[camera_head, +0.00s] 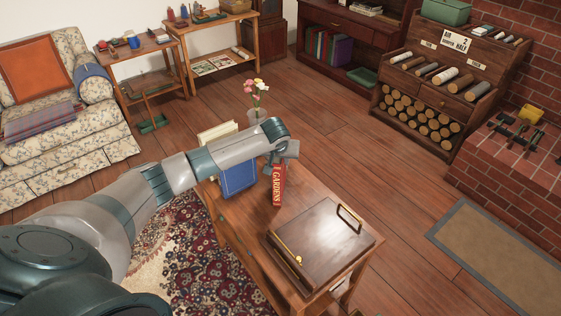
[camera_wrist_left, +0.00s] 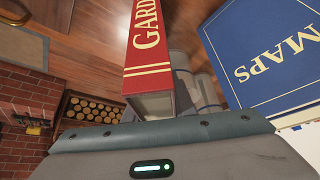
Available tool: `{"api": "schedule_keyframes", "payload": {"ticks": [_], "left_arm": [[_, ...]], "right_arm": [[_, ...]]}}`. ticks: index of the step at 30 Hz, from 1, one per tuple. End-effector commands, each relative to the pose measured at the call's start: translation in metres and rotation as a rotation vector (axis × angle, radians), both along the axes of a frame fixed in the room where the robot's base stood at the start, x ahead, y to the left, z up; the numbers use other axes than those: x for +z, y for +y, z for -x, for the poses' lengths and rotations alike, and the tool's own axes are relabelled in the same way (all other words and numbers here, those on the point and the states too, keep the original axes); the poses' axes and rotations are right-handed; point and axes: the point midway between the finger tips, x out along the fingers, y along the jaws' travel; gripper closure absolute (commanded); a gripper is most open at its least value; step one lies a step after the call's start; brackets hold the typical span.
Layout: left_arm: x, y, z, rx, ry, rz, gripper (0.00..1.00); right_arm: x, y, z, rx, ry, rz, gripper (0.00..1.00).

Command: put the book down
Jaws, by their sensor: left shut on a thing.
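My left gripper (camera_head: 279,160) is shut on a red book (camera_head: 277,186) with "GARDENS" in gold on its spine. The book hangs upright below the fingers over the wooden table (camera_head: 236,232). I cannot tell whether its lower end touches the tabletop. In the left wrist view the red book (camera_wrist_left: 148,50) fills the top middle, with the grey fingers (camera_wrist_left: 190,85) partly hidden behind it. A blue book marked "MAPS" (camera_wrist_left: 265,60) is close beside it; in the head view the blue book (camera_head: 238,179) stands on the table just left of the red one. My right gripper is not in view.
A wooden lidded box (camera_head: 322,240) with a dark handle takes up the table's near right end. Cream-coloured books or papers (camera_head: 217,132) and a flower vase (camera_head: 256,115) are at the far end. A bare strip of tabletop lies between the books and the box.

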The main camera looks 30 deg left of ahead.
Motion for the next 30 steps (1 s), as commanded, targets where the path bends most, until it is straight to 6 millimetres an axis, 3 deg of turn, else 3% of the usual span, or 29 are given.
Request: {"api": "schedule_keyframes", "payload": {"ticks": [13,14,15,16,30], "left_arm": [[-0.0015,-0.0003,-0.0008,0.0,-0.003,0.001,1.0],[-0.0028,-0.0003,0.0,0.0,0.0,0.001,0.7],[-0.0027,-0.0002,0.0001,0.0,0.0,0.001,0.6],[-0.0027,-0.0002,0.0001,0.0,0.0,0.001,0.58],[0.004,-0.0009,0.0016,0.0,-0.001,0.0,0.58]], "right_arm": [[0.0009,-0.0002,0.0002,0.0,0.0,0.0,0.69],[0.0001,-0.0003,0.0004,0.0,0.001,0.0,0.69],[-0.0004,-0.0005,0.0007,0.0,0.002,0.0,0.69],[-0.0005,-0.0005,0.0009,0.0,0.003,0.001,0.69],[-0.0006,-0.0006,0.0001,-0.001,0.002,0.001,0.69]]}}
